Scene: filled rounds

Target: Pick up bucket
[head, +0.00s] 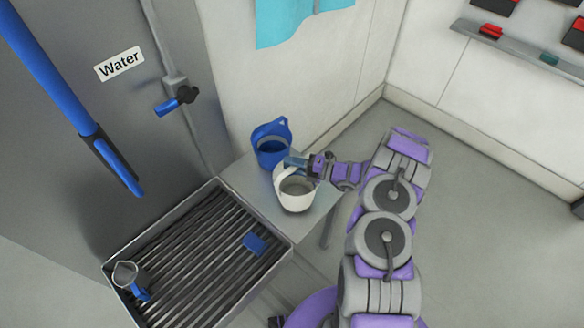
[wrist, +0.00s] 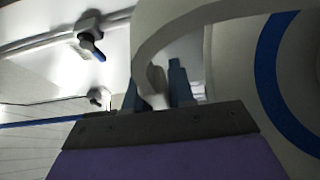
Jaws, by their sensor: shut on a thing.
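A white bucket (head: 296,199) is at the front of the small grey side table, upright as far as I can tell. A blue bucket (head: 271,148) with a raised rim or handle is just behind it. My gripper (head: 293,163) is at the top of the white bucket, its blue fingers shut on the white handle. In the wrist view, the handle passes between the fingers of my gripper (wrist: 158,92). The white bucket's curved body (wrist: 235,75) with a blue band fills the right of that view. I cannot tell whether its base touches the table.
A metal grate (head: 195,275) with a raised rim is at the lower left, with a blue piece (head: 255,244) and a clear jug (head: 125,274) on it. A wall panel carries a Water label (head: 119,64) and a blue-handled valve (head: 176,100).

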